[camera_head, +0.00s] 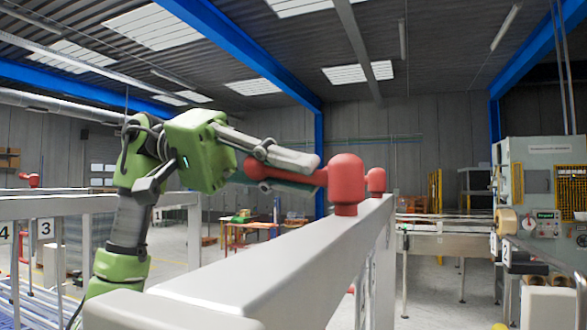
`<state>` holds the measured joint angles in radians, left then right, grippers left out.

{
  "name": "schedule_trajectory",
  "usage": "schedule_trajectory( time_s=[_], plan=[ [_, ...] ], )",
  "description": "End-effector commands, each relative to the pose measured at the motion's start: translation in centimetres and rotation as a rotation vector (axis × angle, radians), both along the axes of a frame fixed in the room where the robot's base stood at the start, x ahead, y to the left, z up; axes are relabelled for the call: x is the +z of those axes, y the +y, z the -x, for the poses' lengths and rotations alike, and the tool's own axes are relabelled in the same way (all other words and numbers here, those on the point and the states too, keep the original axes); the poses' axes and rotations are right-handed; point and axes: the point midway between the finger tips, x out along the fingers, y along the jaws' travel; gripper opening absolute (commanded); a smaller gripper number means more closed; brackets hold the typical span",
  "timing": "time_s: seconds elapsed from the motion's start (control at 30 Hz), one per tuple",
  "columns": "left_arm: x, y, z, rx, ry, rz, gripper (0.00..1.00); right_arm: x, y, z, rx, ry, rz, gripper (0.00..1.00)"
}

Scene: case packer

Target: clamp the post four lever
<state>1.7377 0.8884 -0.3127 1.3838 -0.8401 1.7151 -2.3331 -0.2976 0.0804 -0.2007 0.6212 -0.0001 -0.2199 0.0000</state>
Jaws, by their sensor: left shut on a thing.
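A red lever (346,183) with a rounded knob-like pivot stands on top of the light grey rail (255,272). Its arm points left, roughly level. My left gripper (296,172) comes in from the left and is shut on this arm, with one finger above it and part of the other below. The fingers hide part of the lever arm. A sign with a 4 (5,233) hangs at the far left edge; I cannot tell which post number the held lever has. My right gripper is not in view.
A second red lever (376,180) stands just behind the held one, and another (31,179) is at the far left. A sign with a 3 (45,229) is at left. A grey-green machine (528,200) stands at right beside a conveyor (450,243).

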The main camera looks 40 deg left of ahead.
Motion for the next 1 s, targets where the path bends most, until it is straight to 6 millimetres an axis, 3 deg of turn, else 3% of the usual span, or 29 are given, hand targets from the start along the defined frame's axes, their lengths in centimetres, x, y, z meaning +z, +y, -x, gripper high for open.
schedule_trajectory(
  time_s=[0.2,0.23,0.3,0.73,1.0],
  plan=[
    [0.3,0.1,0.0,0.001,-0.001,0.008,0.0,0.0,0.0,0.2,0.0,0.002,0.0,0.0],
    [0.3,0.1,0.0,0.001,-0.001,0.008,0.14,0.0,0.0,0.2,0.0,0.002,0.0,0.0],
    [0.2,0.0,0.0,0.001,-0.001,0.007,0.29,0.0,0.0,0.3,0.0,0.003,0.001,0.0],
    [0.3,0.6,0.1,0.002,0.0,0.005,0.29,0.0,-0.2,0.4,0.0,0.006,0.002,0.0],
    [1.4,5.1,0.8,0.001,-0.002,0.01,0.29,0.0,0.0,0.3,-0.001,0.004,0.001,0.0]
  ],
)
